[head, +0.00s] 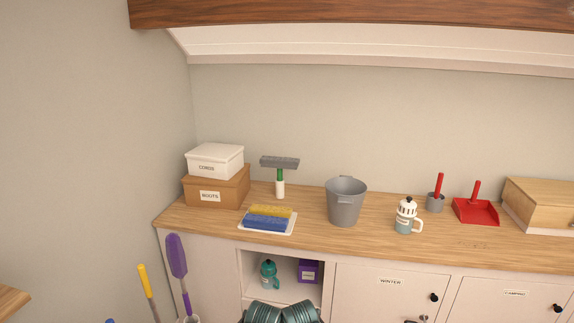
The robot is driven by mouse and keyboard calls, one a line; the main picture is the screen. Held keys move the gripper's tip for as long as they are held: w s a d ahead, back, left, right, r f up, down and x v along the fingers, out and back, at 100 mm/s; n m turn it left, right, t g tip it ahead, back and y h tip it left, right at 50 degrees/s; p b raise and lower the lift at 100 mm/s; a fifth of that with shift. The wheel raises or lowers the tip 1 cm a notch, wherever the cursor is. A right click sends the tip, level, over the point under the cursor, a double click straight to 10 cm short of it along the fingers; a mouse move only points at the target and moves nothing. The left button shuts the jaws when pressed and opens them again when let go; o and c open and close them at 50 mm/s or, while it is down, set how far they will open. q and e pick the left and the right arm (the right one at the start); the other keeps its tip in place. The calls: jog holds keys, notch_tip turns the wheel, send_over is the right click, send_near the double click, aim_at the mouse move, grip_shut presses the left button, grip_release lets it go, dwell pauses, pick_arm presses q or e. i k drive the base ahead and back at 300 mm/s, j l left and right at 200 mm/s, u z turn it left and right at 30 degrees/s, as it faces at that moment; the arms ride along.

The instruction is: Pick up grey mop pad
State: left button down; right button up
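A flat grey pad-like head (280,162) stands on the wooden counter, raised on a green and white upright handle. It is the only grey pad shape I see; I cannot tell whether the pad is separate from the handle. It is behind a white tray (244,226) and to the right of the stacked boxes.
The tray holds a yellow pad (270,211) and a blue pad (265,223). A brown box (230,190) under a white box (213,155) stands left; a grey bucket (345,205) stands right. Counter (305,236) is bare between tray and bucket. A sloped ceiling overhangs.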

aim_at(286, 163)
jog(key=i+j+z, duration=0.1)
jog(key=i+z, duration=0.15)
jog(key=i, duration=0.3)
jog(key=i+j+z, duration=0.2)
jog(key=i, duration=0.35)
jog(key=i+j+z, duration=0.25)
jog(key=i, duration=0.3)
jog(key=i+j+z, duration=0.2)
jog(key=i+j, duration=0.3)
